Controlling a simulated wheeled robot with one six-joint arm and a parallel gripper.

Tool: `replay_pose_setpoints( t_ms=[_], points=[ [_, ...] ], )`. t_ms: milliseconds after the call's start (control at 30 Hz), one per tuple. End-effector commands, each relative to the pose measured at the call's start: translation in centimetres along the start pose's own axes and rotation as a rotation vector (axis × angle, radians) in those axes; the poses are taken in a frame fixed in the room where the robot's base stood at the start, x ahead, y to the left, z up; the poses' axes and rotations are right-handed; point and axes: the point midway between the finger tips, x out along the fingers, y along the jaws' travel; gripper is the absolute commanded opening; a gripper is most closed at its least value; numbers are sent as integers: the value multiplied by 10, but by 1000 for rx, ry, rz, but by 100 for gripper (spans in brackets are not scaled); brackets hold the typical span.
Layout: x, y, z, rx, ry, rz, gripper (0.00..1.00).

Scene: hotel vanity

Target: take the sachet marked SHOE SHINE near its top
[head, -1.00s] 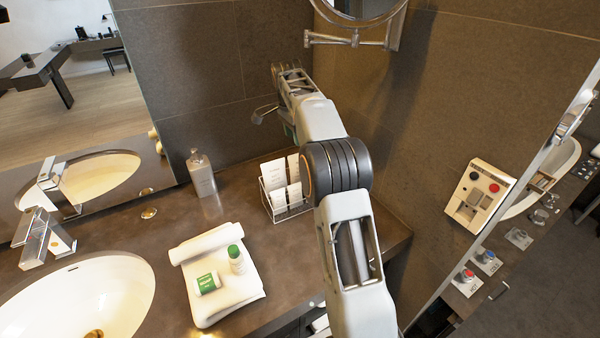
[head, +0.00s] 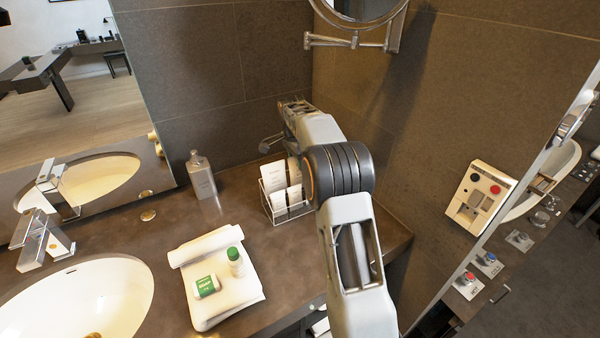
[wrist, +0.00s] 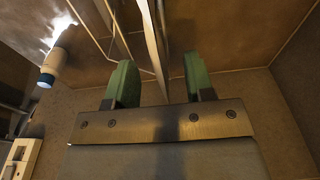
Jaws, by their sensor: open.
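My arm hides part of the rack's right side. A thin edge-on strip and rack wires show between and beyond the pads; nothing is clearly held.
A soap bottle (head: 202,175) stands left of the rack. A folded towel (head: 222,302) holds a small bottle (head: 236,262) and a green-and-white packet (head: 207,286). A basin (head: 100,290) and tap (head: 40,242) are at left. Walls stand close behind and right.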

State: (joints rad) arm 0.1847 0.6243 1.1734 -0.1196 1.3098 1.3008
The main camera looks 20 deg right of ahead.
Motion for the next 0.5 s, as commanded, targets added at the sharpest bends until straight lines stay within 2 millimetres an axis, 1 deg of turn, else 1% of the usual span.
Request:
replay_pose_setpoints(
  t_ms=[133,500],
  points=[
    [0,0,0,0,0,0,49],
    [0,0,0,0,0,0,13]
  ],
)
